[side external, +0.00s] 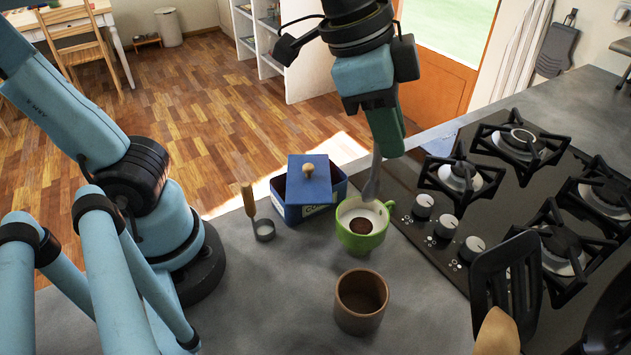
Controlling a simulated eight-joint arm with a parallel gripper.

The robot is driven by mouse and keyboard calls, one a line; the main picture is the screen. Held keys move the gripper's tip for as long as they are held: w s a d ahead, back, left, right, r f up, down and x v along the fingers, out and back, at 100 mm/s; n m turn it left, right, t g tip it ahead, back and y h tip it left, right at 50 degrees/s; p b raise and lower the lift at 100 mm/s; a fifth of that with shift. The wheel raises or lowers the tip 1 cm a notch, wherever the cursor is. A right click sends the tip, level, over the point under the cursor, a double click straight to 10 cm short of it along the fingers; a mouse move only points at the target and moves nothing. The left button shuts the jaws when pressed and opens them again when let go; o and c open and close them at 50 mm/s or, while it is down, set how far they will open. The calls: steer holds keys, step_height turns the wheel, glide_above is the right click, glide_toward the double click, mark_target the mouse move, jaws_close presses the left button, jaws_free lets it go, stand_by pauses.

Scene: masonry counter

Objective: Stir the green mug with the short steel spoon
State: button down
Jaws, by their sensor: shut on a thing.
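The green mug (352,241) stands upright on the grey counter, left of the hob. Its inside is white, with a round patch of dark brown in it. My gripper (387,139) is above the mug's far right side, pointing down, shut on the short steel spoon (373,172). The spoon hangs nearly upright with its bowl end down, at the mug's far rim. I cannot tell whether its tip is inside the mug or just above or behind the rim. The upper part of the spoon is hidden by my gripper.
A blue box (291,212) with a wooden-knobbed lid is left of the mug. A wooden-handled round tool (263,229) stands further left. A brown cup (361,302) is in front. A black gas hob (480,200) is right; dark utensils (507,283) rise at front right.

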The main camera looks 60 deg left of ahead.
steer(key=shift+w+a+r, duration=0.15)
steer(key=shift+w+a, duration=0.1)
steer(key=shift+a, duration=0.2)
steer(key=shift+w+a+r, duration=0.1)
steer(key=shift+w+a, duration=0.1)
steer(key=shift+a, duration=0.2)
glide_above(372, 196)
steer(key=w, duration=0.1)
steer(key=shift+a+f, duration=0.15)
steer(key=shift+f, duration=0.95)
steer(key=shift+a+f, duration=0.1)
steer(key=shift+f, duration=1)
steer(key=shift+w+a+f, duration=0.1)
steer(key=shift+a+f, duration=0.05)
steer(key=shift+f, duration=1.3)
steer(key=shift+w+a+f, duration=0.1)
steer(key=shift+f, duration=1.35)
steer(key=shift+w+a+f, duration=0.1)
steer(key=shift+a+f, duration=0.05)
steer(key=shift+f, duration=1.4)
steer(key=shift+s, duration=0.15)
